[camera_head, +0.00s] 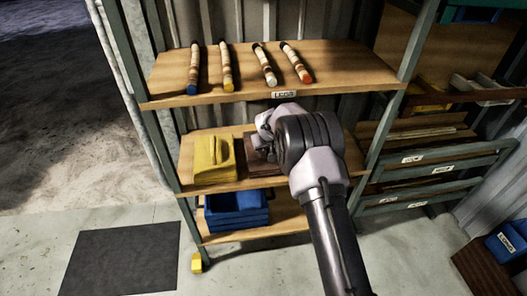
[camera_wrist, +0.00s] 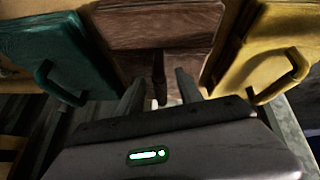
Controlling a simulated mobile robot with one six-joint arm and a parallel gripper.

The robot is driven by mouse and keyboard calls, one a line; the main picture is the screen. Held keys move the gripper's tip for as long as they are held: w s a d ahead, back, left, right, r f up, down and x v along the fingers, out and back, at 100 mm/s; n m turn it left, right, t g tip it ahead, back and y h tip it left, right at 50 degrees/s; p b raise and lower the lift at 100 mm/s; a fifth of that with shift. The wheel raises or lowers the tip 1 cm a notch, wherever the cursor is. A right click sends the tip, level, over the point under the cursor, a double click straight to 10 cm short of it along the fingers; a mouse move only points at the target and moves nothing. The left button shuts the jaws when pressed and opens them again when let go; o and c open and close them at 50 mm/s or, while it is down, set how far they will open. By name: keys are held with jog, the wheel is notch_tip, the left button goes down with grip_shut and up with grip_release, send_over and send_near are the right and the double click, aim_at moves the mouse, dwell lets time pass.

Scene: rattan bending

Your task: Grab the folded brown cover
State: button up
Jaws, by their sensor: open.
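The folded brown cover (camera_wrist: 155,27) lies on the middle shelf, upper centre in the wrist view. A dark handle (camera_wrist: 159,78) at its near edge sits between the fingers of my gripper (camera_wrist: 160,76). The fingers are apart on either side of the handle and look open; I cannot tell if they touch it. In the head view the brown cover (camera_head: 258,168) is partly hidden behind my gripper (camera_head: 263,127) and wrist.
A folded yellow cover (camera_head: 214,160) lies beside the brown one. A folded teal cover (camera_wrist: 58,50) lies on its other side in the wrist view. The upper shelf (camera_head: 340,68) holds several striped legs. Blue bins (camera_head: 236,212) stand on the lower shelf.

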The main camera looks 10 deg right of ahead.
jog(key=shift+w, duration=0.7)
jog(key=shift+w+d+f+b, duration=0.1)
jog(key=shift+w+b, duration=0.35)
jog(key=shift+w, duration=0.65)
jog(key=x, duration=0.1)
jog(key=b+x, duration=0.1)
jog(key=x, duration=0.1)
jog(key=shift+w, duration=0.3)
grip_shut()
